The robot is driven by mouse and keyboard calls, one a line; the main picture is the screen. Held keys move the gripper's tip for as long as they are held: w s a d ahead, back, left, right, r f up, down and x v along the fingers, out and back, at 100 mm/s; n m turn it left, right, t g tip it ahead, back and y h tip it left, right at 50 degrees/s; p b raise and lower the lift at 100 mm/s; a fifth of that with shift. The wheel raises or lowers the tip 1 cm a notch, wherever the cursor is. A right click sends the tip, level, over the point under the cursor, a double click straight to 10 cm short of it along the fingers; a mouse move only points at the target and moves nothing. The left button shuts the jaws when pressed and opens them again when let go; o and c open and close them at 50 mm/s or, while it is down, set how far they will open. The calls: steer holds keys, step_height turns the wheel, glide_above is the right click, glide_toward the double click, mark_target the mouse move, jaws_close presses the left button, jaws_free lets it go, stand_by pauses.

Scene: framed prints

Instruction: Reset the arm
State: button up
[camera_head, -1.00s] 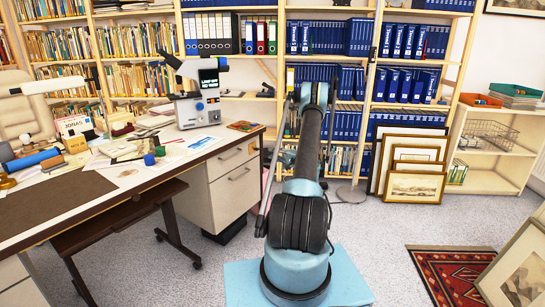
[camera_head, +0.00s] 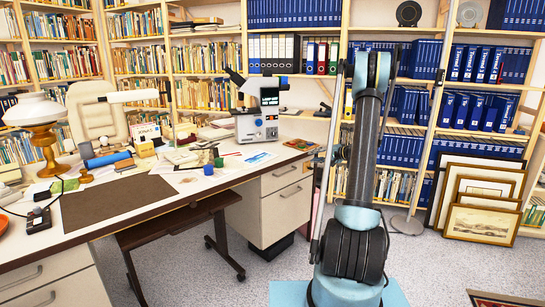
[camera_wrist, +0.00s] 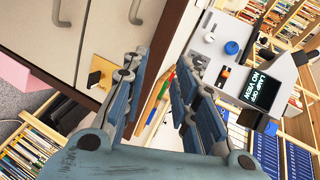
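My arm (camera_head: 358,190) stands raised in front of the bookshelves in the head view, with its upper end near the blue binders. My gripper's fingers cannot be made out in that view. In the wrist view, my gripper (camera_wrist: 162,72) has its two blue-padded fingers apart. Nothing is held between them. Behind the gap, the desk edge and several pencils or sticks show.
A desk (camera_head: 135,209) with a microscope (camera_head: 262,112), a lamp (camera_head: 38,120) and papers stands at the left. Framed prints (camera_head: 482,222) lean against the shelves at the right. A red rug (camera_head: 500,299) shows at the bottom right. Grey floor lies between.

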steer(key=s+a+r+n+g+h, duration=0.1)
steer(key=s+a+r+g, duration=0.15)
steer(key=s, duration=0.65)
steer(key=s+a+r+n+g+h, duration=0.15)
steer(key=s+a+r, duration=0.25)
steer(key=s, duration=0.5)
steer(key=s+a+r+n+g+h, duration=0.1)
steer(key=s+a+r+h, duration=0.2)
steer(key=s, duration=0.6)
steer(key=s+d+f+n+h, duration=0.1)
steer(key=s+d+f, duration=0.1)
steer(key=s, duration=0.8)
steer(key=s+d+f+n+g+h, duration=0.1)
steer(key=s+f, duration=0.3)
steer(key=s, duration=0.7)
steer(key=s+d+f+n+g+h, duration=0.1)
steer(key=s+d+f+h, duration=0.1)
steer(key=s, duration=0.9)
steer(key=shift+d+f+h, duration=0.3)
steer(key=shift+f+h, duration=0.15)
steer(key=shift+h, duration=0.2)
steer(key=shift+s+n, duration=0.1)
steer(key=shift+n, duration=0.15)
steer(key=shift+w+f, duration=0.2)
steer(key=shift+w, duration=0.2)
steer(key=shift+o, duration=0.4)
steer(key=shift+d, duration=0.1)
